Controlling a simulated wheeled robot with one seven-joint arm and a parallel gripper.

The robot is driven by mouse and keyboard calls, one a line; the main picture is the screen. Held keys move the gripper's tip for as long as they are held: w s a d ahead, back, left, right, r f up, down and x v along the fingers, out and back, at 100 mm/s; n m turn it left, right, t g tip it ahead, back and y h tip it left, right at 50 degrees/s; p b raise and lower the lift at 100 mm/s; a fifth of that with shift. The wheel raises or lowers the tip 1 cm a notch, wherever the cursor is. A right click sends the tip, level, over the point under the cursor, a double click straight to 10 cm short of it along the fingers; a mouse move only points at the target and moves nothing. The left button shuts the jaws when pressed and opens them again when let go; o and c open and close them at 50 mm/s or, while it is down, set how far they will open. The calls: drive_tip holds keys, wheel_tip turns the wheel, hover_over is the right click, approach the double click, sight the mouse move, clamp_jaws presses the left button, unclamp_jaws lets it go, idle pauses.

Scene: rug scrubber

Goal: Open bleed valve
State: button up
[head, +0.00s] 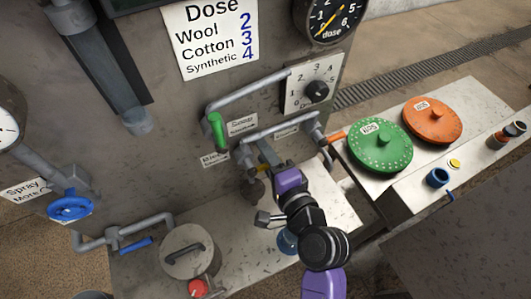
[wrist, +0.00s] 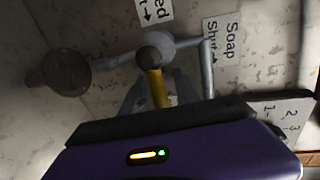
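The bleed valve shows in the wrist view as a yellow lever (wrist: 158,90) reaching from a round grey pipe joint (wrist: 152,55) towards my gripper. A label ending in "ed" (wrist: 154,10), with an arrow, is above it. My gripper (wrist: 160,92) has its two grey fingers on either side of the lever, with gaps visible, so it looks open around it. In the head view my gripper (head: 264,156) is at the machine's front pipework, below the soap label (head: 241,125). There the lever is mostly hidden by my gripper.
Grey pipes (head: 280,129) run close above. A lidded pot (head: 188,250) and a blue valve wheel (head: 70,207) are lower left.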

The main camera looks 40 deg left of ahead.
drive_tip(key=shift+c, duration=0.3)
clamp_jaws()
idle(1.1)
